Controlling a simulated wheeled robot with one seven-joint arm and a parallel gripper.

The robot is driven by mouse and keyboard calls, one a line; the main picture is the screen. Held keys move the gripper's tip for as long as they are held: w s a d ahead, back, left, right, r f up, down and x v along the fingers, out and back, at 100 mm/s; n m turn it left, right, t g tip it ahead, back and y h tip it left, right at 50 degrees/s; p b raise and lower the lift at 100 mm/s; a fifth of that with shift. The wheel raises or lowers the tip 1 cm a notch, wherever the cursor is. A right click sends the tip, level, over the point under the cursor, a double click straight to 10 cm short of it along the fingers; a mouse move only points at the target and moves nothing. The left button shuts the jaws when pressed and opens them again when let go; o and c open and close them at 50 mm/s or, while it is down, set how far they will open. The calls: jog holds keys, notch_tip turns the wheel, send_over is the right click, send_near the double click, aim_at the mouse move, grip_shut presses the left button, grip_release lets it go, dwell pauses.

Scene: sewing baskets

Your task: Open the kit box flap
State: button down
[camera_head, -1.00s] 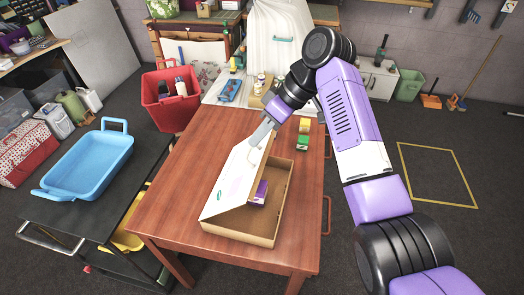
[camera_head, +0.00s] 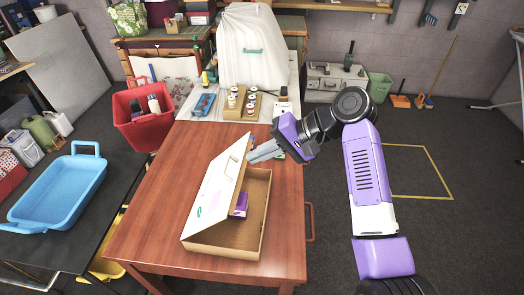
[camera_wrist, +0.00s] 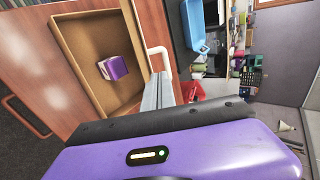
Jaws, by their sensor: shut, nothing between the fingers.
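The kit box (camera_head: 225,247) is an open brown cardboard box on the red-brown table. Its white flap (camera_head: 217,185) stands tilted up along the box's left side, partly open. A small purple-and-white item (camera_head: 239,205) lies inside; it also shows in the wrist view (camera_wrist: 117,68). My gripper (camera_head: 251,157) is shut and empty, its tips at the inner right side of the raised flap near the far end. In the wrist view the fingers (camera_wrist: 158,90) are close to the flap's edge; I cannot tell whether they touch.
A red basket (camera_head: 143,118) stands beyond the table's left edge. A blue tray (camera_head: 62,190) sits on a dark cart at left. A box of jars (camera_head: 240,103) stands past the table's far end. The table's front and left surface is clear.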

aim_at(239, 169)
jog(key=shift+x, duration=3.1)
jog(key=shift+r+p, duration=0.1)
jog(key=shift+p, duration=0.2)
jog(key=shift+a+r+p, duration=0.45)
jog(key=shift+p, duration=0.2)
jog(key=w+a+r+h+p, duration=0.1)
jog(key=a+r+h+p, duration=0.2)
jog(key=a, duration=1.1)
jog(key=shift+w+r+p, duration=0.15)
jog(key=shift+r+p, duration=0.35)
jog(key=shift+p, duration=0.1)
jog(key=shift+r, duration=0.2)
notch_tip(239, 169, up, 9)
jog(key=d+p, duration=0.2)
jog(key=p, duration=0.5)
jog(key=shift+r, duration=0.2)
